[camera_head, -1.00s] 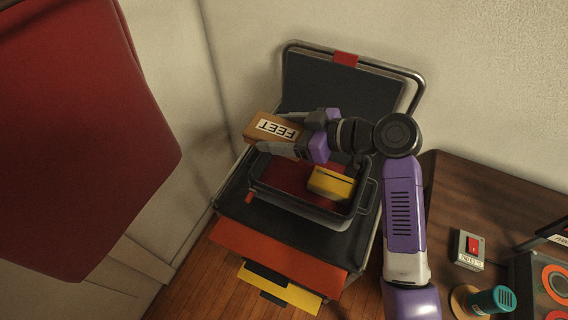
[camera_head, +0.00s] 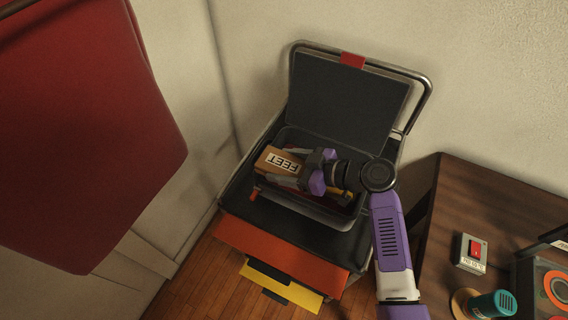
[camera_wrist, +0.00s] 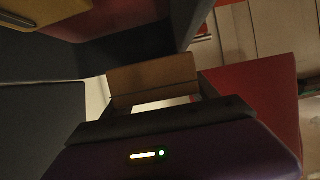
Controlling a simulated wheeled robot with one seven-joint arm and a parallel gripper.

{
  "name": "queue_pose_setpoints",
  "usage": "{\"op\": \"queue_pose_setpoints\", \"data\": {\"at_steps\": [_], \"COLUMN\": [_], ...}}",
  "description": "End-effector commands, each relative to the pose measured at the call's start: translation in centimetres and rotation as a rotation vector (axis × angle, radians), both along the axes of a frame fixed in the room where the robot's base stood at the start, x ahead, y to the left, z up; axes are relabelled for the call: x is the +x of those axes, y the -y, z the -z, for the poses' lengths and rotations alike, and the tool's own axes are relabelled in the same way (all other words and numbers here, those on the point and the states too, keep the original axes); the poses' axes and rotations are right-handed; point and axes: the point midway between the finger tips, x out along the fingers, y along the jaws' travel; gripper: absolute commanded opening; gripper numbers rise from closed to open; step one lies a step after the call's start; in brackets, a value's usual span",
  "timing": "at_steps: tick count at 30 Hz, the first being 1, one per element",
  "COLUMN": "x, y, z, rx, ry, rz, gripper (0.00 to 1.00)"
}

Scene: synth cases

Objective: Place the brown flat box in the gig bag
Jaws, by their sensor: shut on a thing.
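The brown flat box (camera_head: 278,162), with a white label reading FEET, is held between the fingers of my gripper (camera_head: 294,172). My gripper is shut on it. In the head view the box is over the left part of the open dark gig bag (camera_head: 297,206), within its rim as seen from above. I cannot tell whether it touches the bag's floor. In the wrist view the brown box (camera_wrist: 153,76) shows beyond the gripper's dark edge. The bag's inside is mostly hidden by the box and my gripper.
A wooden table (camera_head: 500,205) on the right holds a red switch box (camera_head: 471,252) and a teal cylinder (camera_head: 494,304).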

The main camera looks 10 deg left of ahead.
Motion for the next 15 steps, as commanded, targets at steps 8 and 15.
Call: {"op": "queue_pose_setpoints", "data": {"at_steps": [8,15], "x": [0.0,0.01], "y": [-0.01,-0.02], "z": [0.37,0.82], "rx": [0.0,0.0], "ry": [0.0,0.001], "rz": [0.0,0.0], "gripper": [0.22,0.22]}}
